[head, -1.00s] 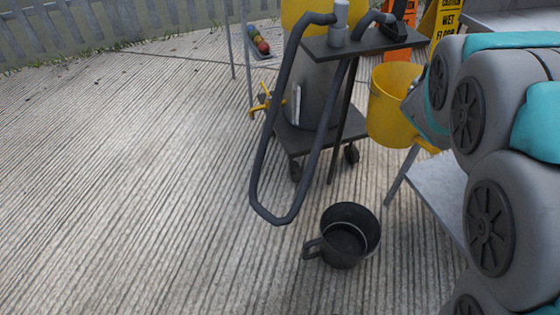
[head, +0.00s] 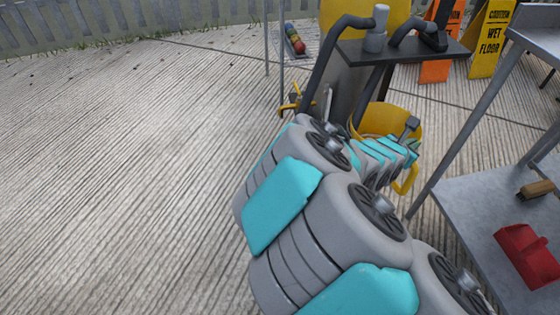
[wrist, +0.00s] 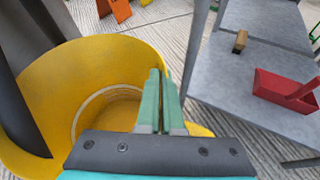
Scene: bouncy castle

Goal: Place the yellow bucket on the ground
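The yellow bucket (head: 376,116) is beside the dark cart in the head view, partly hidden behind my arm. Its handle (head: 407,180) shows below my wrist. In the wrist view the open, empty-looking bucket (wrist: 58,85) fills the left side. My gripper (wrist: 160,88) has its two green fingers close together at the bucket's right rim, shut on the wall there. In the head view the fingertips are hard to make out. The bucket's underside is hidden, so its height above the ground cannot be told.
The dark cart (head: 402,49) stands close behind the bucket. A grey metal shelf table (head: 470,210) with a red scoop (head: 527,255) and a brush (head: 537,189) is at right. Wet-floor signs (head: 490,40) stand behind. Ribbed ground (head: 130,170) at left is clear.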

